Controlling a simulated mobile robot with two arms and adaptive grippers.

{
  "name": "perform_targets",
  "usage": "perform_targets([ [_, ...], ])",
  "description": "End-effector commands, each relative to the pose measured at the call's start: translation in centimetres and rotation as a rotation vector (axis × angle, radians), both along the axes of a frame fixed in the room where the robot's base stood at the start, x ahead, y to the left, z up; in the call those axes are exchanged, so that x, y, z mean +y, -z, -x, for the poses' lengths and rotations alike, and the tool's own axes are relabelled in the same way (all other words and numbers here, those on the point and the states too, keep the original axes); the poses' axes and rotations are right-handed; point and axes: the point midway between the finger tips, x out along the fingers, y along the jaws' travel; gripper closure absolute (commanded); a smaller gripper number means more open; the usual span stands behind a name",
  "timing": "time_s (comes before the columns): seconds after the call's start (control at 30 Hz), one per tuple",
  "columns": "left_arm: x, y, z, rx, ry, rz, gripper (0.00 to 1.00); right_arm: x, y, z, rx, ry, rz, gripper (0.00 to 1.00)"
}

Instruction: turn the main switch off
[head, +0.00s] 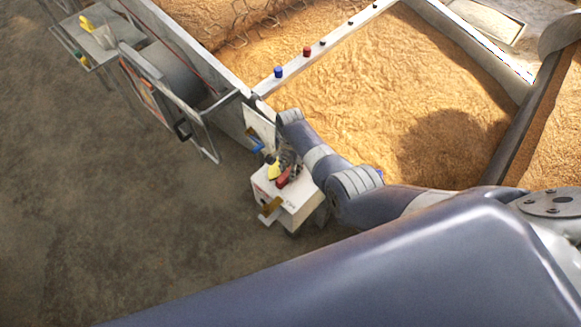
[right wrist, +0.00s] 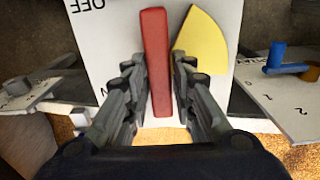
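The main switch is a white box (head: 295,204) with a red lever (head: 283,180) and a yellow piece (head: 273,171) on it. In the right wrist view the red lever (right wrist: 156,50) stands lengthwise in the middle, with the yellow wedge (right wrist: 203,42) to its right. An upside-down "OFF" label (right wrist: 87,5) is at the top left; a letter lower down is mostly hidden by a finger. My right gripper (right wrist: 158,85) is open, one finger on each side of the lever's lower part, with narrow gaps. My left gripper is not in view.
A blue handle (right wrist: 275,56) on a numbered panel is to the right in the wrist view; a grey knob (right wrist: 17,86) is to the left. A grain bed (head: 350,90) with a metal rim lies behind the box. Bare floor (head: 120,220) is to the left.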

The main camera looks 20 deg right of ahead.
Motion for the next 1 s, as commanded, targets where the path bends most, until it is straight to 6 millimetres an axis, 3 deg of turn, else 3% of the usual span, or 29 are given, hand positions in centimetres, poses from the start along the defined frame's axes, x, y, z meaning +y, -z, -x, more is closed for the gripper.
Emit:
perform_targets([
  [0.53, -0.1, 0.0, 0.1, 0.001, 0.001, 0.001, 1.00, 0.0, -0.7, -0.1, -0.001, -0.005, 0.000, 0.60],
  [0.77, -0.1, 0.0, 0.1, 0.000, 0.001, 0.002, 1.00, 0.0, -3.2, 0.0, -0.002, -0.005, -0.001, 0.60],
  [1.0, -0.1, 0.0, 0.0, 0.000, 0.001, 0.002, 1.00, 0.0, -7.4, -0.1, -0.004, -0.003, 0.000, 0.60],
])
